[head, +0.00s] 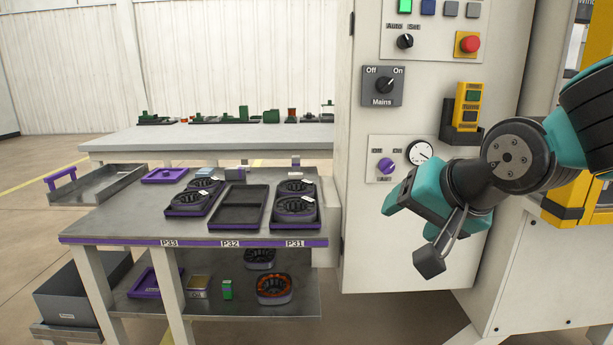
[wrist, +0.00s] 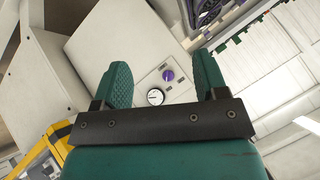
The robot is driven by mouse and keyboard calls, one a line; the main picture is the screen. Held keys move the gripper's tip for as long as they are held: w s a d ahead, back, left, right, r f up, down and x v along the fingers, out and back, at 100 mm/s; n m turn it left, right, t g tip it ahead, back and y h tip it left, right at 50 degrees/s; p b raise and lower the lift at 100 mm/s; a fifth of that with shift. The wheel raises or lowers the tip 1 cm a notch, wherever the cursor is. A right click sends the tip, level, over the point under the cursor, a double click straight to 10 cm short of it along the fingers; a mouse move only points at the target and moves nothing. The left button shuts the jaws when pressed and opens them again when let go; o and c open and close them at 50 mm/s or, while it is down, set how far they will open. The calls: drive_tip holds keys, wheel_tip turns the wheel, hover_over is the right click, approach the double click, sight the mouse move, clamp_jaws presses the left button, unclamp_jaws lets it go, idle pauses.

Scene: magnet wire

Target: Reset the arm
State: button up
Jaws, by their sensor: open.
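My gripper (wrist: 163,78) is open in the wrist view, its two green ribbed fingers apart with nothing between them. In the head view my gripper (head: 398,197) is at the right, in front of the pale machine cabinet (head: 363,225). It hangs in the air just below the small panel with a purple knob (head: 386,166) and a round gauge (head: 420,152). The knob (wrist: 168,75) and gauge (wrist: 155,97) show between and beyond the fingers in the wrist view. I cannot tell the exact distance from fingers to panel.
The cabinet also carries a Mains switch (head: 382,86), a red button (head: 469,44) and a yellow control box (head: 467,107). At left stands a table (head: 110,222) with black trays (head: 242,207) and ring-shaped parts (head: 294,205). A long bench (head: 220,140) is behind it. Open floor lies at far left.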

drive_tip(key=s+a+f+n+g+p, duration=0.15)
drive_tip(key=s+n+g, duration=0.35)
drive_tip(key=s, duration=0.5)
drive_tip(key=s+f+n+g, duration=0.35)
drive_tip(key=s+n, duration=0.25)
drive_tip(key=s, duration=0.3)
wheel_tip(320, 180, up, 28)
drive_tip(key=p, duration=2.7)
drive_tip(key=shift+d+f+y, duration=0.15)
drive_tip(key=shift+f+y, duration=0.1)
drive_tip(key=shift+y, duration=0.15)
